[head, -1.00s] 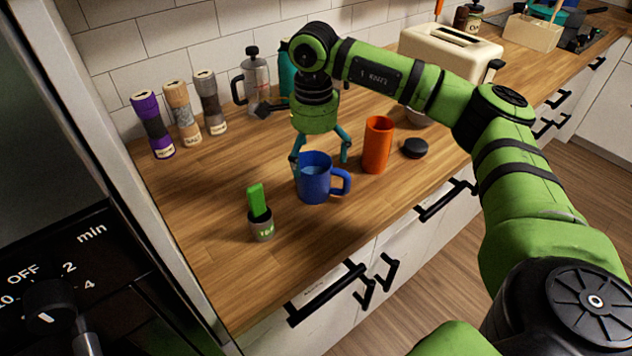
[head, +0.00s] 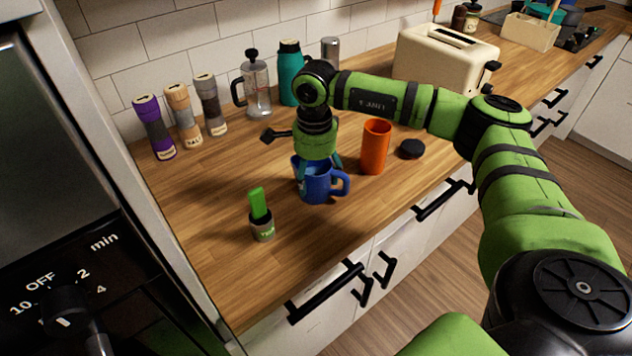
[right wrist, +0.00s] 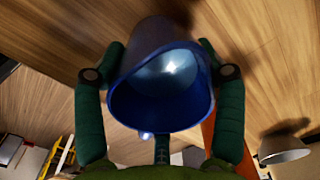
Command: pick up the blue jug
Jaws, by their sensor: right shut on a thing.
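The blue jug (head: 322,187) stands upright on the wooden counter in the head view, its handle pointing right. My right gripper (head: 318,170) has come down over it from above, with its teal fingers on either side of the jug. In the right wrist view the gripper (right wrist: 160,85) is shut on the jug (right wrist: 160,105), a finger against each side, and I look down into its open mouth. My left gripper is not in view.
An orange cylinder (head: 375,147) stands close to the right of the jug, with a black disc (head: 411,149) beyond it. A small pot with a green top (head: 261,215) stands front left. Grinders, a French press (head: 256,85), a teal bottle (head: 289,72) and a toaster (head: 443,62) stand at the back.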

